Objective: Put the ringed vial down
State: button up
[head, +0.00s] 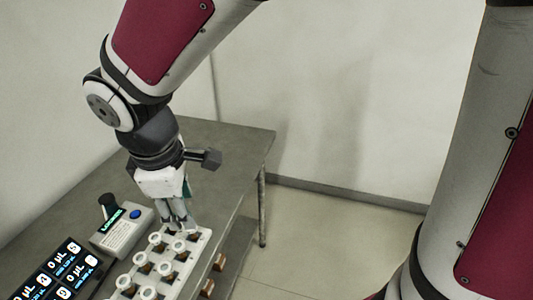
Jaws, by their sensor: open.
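My gripper (177,222) points down over the far end of a white rack (204,240) on the grey bench. Its fingers are apart, with the tips close to the vials at that end. The rack holds several vials with white ring-shaped tops and brownish contents, such as a near vial (149,292) and one in the middle (166,252). I cannot tell which one is the ringed vial. The fingers partly hide the far end of the rack, and whether they touch a vial there is too small to see.
A grey device (122,229) with a blue button and a black knob stands left of the rack. A black display panel (50,271) with bright readouts lies at the lower left. The grey bench (222,148) is clear behind my gripper. Small brown blocks (219,262) sit right of the rack.

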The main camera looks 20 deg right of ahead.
jog(key=s+d+r+m+t, duration=0.1)
jog(key=s+d+r+m, duration=0.4)
jog(key=d+m, duration=0.2)
jog(key=s+d+r+m+t, duration=0.2)
jog(key=s+d+r+m, duration=0.3)
jog(key=d, duration=0.6)
jog(key=shift+s+r+m+t+y, duration=0.3)
jog(key=shift+r+m, duration=0.2)
jog(key=shift+m, duration=0.7)
jog(key=shift+d, duration=0.1)
